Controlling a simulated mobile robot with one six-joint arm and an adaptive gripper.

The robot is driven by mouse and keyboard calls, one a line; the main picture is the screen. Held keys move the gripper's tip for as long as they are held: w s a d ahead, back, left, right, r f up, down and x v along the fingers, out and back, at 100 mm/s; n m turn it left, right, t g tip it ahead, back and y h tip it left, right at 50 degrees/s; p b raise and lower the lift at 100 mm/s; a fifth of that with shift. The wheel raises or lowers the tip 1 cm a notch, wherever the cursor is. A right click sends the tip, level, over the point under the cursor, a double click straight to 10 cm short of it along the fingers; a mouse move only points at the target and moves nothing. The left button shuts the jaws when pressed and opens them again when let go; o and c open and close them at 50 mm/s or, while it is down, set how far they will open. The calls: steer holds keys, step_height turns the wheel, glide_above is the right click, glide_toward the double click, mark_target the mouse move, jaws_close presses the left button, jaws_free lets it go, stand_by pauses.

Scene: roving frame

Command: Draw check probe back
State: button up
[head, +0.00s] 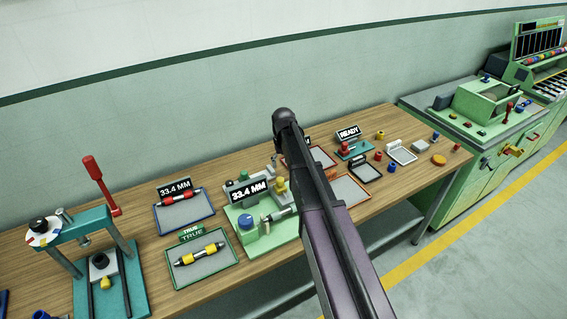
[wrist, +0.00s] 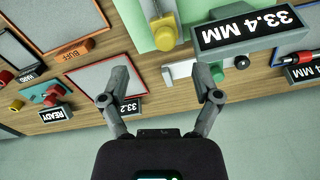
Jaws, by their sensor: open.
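A gauge stand with a light green base (head: 262,238) sits mid-bench in the head view, with a blue knob (head: 246,222), a yellow knob (head: 280,186) and a 33.4 MM display (head: 249,190). I cannot tell for sure which part is the check probe. The wrist view sees the bench upside down, with a yellow knob (wrist: 165,36) on a pale shaft and the display (wrist: 250,30). My gripper (wrist: 160,98) is open and empty, its fingers apart, the yellow knob beyond the gap between them. My arm hides part of the bench in the head view.
A teal press (head: 110,285) stands further left. Small trays and a READY sign (head: 348,133) are on the right.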

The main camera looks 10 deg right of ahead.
steer(key=s+f+b, duration=0.3)
steer(key=s, duration=0.9)
steer(key=s+f+b, duration=0.3)
steer(key=s+b, duration=0.1)
steer(key=s, duration=0.9)
steer(key=shift+f+m, duration=0.2)
steer(key=shift+m, duration=0.1)
